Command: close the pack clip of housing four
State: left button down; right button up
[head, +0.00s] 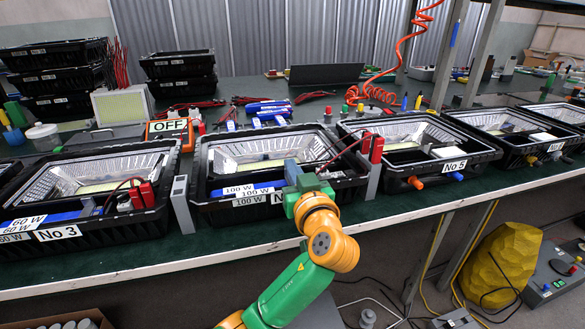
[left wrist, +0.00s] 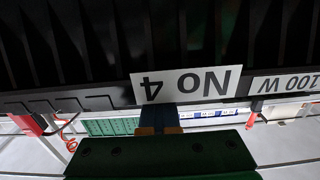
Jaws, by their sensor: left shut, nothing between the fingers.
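Housing four (head: 222,211) is the black floodlight housing in the middle of the bench in the head view. Its "No 4" label is partly hidden there, but it reads upside down in the left wrist view (left wrist: 186,86). A blue pack (head: 262,186) with "100 W" labels lies along its near side. My left gripper (head: 292,172) is at the near edge of the housing, right of these labels. Its fingers (left wrist: 159,118) are shut and empty, close to the labelled wall; contact cannot be told. The pack clip cannot be made out, perhaps hidden behind my gripper. My right gripper is not in view.
Housing three (head: 98,226) stands to the left and housing five (head: 440,172) to the right. Grey upright blocks (head: 182,204) stand between housings. Red connectors (head: 371,147) with a cable sit at housing four's right corner.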

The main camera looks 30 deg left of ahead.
pick_arm(q)
jog(key=c, duration=0.7)
grip_release()
jog(key=shift+d, duration=0.1)
jog(key=v, duration=0.7)
